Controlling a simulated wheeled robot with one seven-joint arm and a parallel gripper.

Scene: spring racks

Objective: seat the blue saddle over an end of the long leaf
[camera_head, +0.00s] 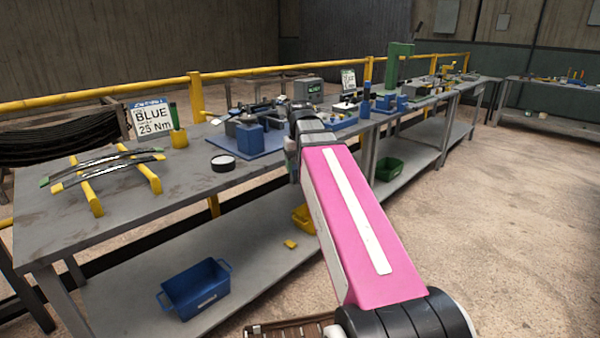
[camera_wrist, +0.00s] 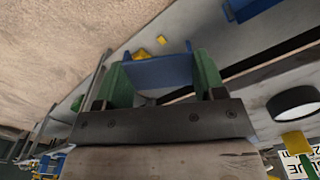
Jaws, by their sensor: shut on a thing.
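My gripper (camera_wrist: 160,82) has green fingers and is shut on a blue piece, the blue saddle (camera_wrist: 158,72), which spans between them. In the head view my arm hides the gripper and the saddle. Two dark, slightly curved leaves (camera_head: 108,165) lie side by side across two yellow supports (camera_head: 90,195) at the left of the bench. Green shows at some of their ends. I cannot tell surely which leaf is longer. The gripper is well to the right of the leaves, and the held saddle is apart from them.
A round black, white-topped tin (camera_head: 223,163) stands between the leaves and my arm. A sign reading BLUE 25 Nm (camera_head: 151,120) stands behind the leaves beside a yellow cup (camera_head: 179,139). A blue mat (camera_head: 228,147) holds fixtures. A blue bin (camera_head: 195,290) sits on the lower shelf. The bench front is clear.

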